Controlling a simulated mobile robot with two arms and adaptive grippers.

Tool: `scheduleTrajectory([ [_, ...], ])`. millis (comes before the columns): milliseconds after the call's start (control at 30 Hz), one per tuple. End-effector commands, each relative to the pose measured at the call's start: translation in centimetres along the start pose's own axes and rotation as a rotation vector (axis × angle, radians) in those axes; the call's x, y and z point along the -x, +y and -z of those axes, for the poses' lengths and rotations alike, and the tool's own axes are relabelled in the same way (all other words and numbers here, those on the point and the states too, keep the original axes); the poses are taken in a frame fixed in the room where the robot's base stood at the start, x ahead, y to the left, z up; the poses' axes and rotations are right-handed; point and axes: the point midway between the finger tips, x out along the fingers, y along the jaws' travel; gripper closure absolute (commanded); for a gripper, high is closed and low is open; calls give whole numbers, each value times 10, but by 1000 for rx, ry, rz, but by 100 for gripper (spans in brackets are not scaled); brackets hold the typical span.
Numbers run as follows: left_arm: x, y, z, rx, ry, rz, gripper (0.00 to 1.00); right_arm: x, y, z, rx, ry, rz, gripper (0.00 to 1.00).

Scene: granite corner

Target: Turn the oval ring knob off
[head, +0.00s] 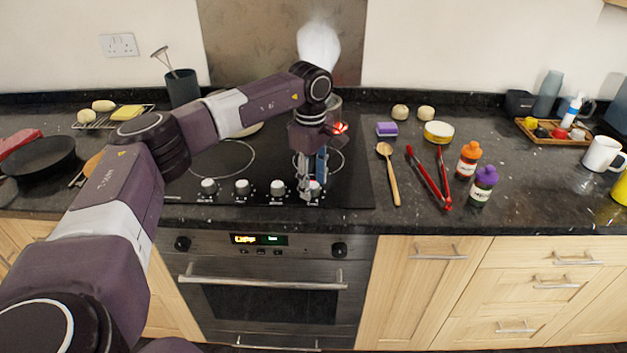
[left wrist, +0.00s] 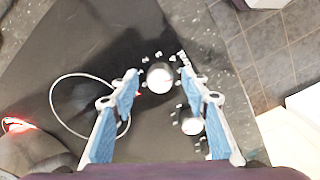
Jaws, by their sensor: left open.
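Several silver knobs stand in a row along the front of the black hob (head: 255,195): the far left knob (head: 208,186), the second (head: 242,187), the third (head: 277,188) and the far right one (head: 315,190). The far right knob is partly hidden by my left gripper (head: 306,188). In the left wrist view my left gripper (left wrist: 159,76) is open, pointing down, with a round silver knob (left wrist: 160,77) between its blue-padded fingertips. I cannot tell whether they touch it. Another knob (left wrist: 191,124) shows nearer the right finger. Which knob is the oval ring's is unclear. My right gripper is out of view.
Steam (head: 319,45) rises at the back right of the hob, near a red glow (head: 340,128). A wooden spoon (head: 390,173), red tongs (head: 428,178) and two bottles lie or stand to the right. A black pan (head: 40,160) is at the far left. The oven (head: 265,300) is below.

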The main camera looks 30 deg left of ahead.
Motion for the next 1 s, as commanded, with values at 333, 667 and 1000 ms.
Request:
scheduleTrajectory([
  [333, 0, 0, 0, 0, 0, 0, 76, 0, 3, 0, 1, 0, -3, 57],
  [667, 0, 0, 0, 2, 0, 0, 100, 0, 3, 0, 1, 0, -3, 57],
  [1000, 1, 0, -1, 111, 5, 1, 100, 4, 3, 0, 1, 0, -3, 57],
])
